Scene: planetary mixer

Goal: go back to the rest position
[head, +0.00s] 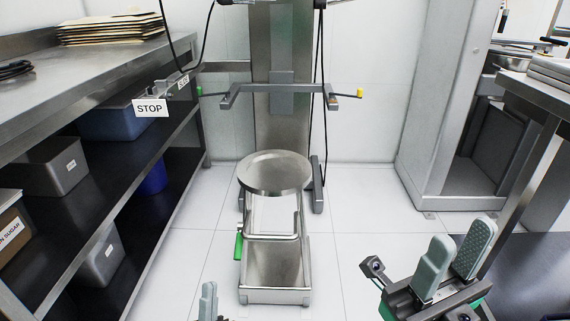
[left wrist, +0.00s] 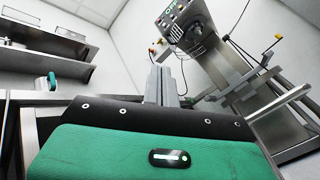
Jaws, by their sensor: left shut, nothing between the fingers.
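My left gripper (head: 209,301) shows only as grey fingertips at the bottom edge of the head view. In the left wrist view its grey fingers (left wrist: 160,84) are together, with nothing between them, beyond the green and black gripper body. My right gripper (head: 454,257) is at the lower right of the head view, its two grey fingers apart and empty. The planetary mixer (head: 276,125) stands at the back centre, its fork arms (head: 290,90) empty. A low steel trolley (head: 274,295) with a round steel top piece (head: 274,172) and a green pedal or handle stands in front of it.
A steel shelf bench (head: 110,82) with bins and a STOP sign (head: 150,107) lines the left. A grey cabinet (head: 435,110) and a steel table (head: 548,88) stand at right. White floor (head: 355,215) is free between trolley and cabinet.

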